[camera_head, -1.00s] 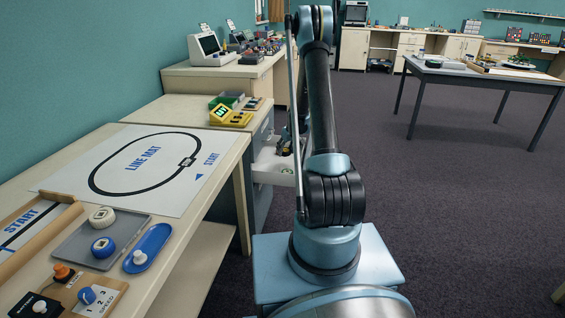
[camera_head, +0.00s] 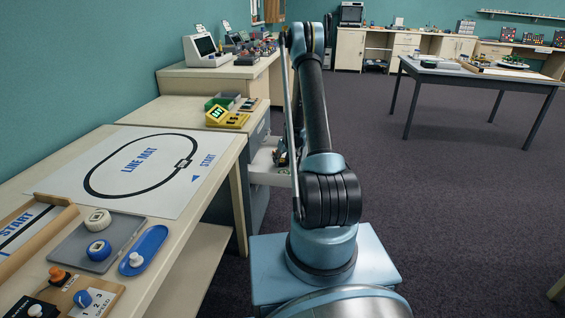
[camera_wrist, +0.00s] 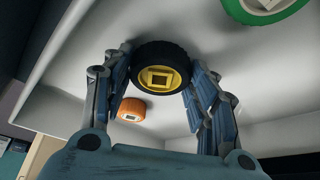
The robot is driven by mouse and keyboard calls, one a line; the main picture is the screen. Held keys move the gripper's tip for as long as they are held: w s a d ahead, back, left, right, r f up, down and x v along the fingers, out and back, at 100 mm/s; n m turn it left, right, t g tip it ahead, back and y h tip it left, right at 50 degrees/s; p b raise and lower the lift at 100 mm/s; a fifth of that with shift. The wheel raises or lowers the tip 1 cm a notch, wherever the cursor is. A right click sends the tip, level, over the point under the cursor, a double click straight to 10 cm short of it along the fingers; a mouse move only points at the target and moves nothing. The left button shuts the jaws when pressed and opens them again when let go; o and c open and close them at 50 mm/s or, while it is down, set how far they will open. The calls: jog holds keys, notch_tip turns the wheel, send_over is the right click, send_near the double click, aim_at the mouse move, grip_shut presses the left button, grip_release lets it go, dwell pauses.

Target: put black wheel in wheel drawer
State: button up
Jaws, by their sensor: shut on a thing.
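In the wrist view, a black wheel (camera_wrist: 160,78) with a yellow hub and a square hole is between the two fingers of my gripper (camera_wrist: 160,85). The fingers are shut on its sides. The wheel is over or inside the white drawer (camera_wrist: 75,70); I cannot tell whether it touches the drawer's floor. In the head view, the open drawer (camera_head: 268,164) sticks out of the cabinet. My arm hides part of the drawer, and the wheel cannot be made out there.
An orange wheel (camera_wrist: 132,109) and a green wheel (camera_wrist: 265,8) are in the drawer, near the black one. A yellow device (camera_head: 226,117) stands on the cabinet top. The line mat table (camera_head: 150,165) is at the left. Open floor (camera_head: 440,210) lies to the right.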

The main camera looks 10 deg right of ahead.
jog(key=o, duration=0.9)
jog(key=s+a+f+v, duration=0.1)
jog(key=s+a+v, duration=0.1)
jog(key=v, duration=1.2)
jog(key=s+a+v, duration=0.2)
jog(key=s+v, duration=0.1)
jog(key=v, duration=1)
jog(key=s+r+m+g, duration=0.1)
jog(key=s+r, duration=0.2)
jog(key=s, duration=0.3)
jog(key=s+r+m, duration=0.1)
jog(key=s+r, duration=0.3)
jog(key=s, duration=0.3)
jog(key=shift+m+g+h, duration=0.5)
jog(key=shift+m+h, duration=0.3)
jog(key=shift+h, duration=0.1)
jog(key=s+f, duration=0.1)
jog(key=s, duration=0.8)
jog(key=s+f, duration=0.1)
jog(key=s, duration=0.9)
jog(key=s+f, duration=0.1)
jog(key=s, duration=0.8)
jog(key=shift+s, duration=0.3)
